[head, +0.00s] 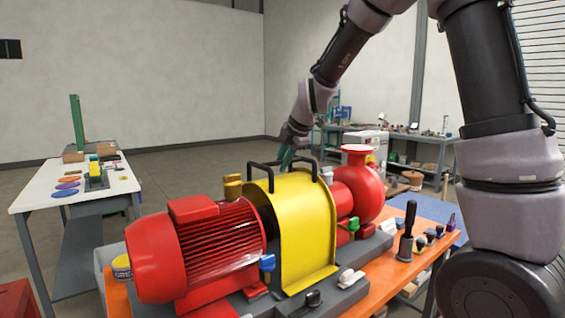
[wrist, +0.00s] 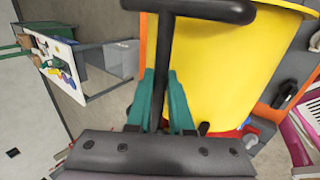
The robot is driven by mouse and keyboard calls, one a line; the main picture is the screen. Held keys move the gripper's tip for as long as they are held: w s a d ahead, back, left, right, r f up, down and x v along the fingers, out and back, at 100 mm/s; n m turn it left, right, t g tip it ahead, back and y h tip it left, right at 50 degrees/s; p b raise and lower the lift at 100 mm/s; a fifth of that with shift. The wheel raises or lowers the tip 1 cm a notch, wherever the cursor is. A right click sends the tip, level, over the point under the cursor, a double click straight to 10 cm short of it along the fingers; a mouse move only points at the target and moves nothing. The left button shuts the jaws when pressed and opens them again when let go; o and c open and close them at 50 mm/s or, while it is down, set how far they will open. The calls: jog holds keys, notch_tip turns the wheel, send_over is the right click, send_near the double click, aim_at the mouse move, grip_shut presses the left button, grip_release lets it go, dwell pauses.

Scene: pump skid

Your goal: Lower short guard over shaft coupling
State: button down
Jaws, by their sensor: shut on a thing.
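The yellow arched guard (head: 308,225) stands upright between the red motor (head: 195,250) and the red pump (head: 358,185). Its lower front edge is at or very close to the grey base (head: 345,298); I cannot tell whether it touches. The shaft coupling is hidden behind and under the guard. Black handles (head: 262,178) rise from the guard's top. My gripper (head: 287,158) is above the guard's far side. In the wrist view, its teal fingers (wrist: 162,90) are shut on a black handle bar (wrist: 162,50), with the yellow guard (wrist: 220,70) just beyond.
An orange bench (head: 385,268) carries the skid. A black-handled tool (head: 407,235) and several small items stand at its right. A blue valve handle (head: 267,263) and a green one (head: 354,225) sit close to the guard's sides. A white table (head: 35,195) stands left, across open floor.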

jog(key=shift+w+f, duration=0.25)
dwell(0.3)
jog(key=c, duration=0.7)
grip_release()
jog(key=shift+s+f, duration=0.1)
jog(key=shift+f, duration=0.05)
jog(key=shift+d, duration=0.1)
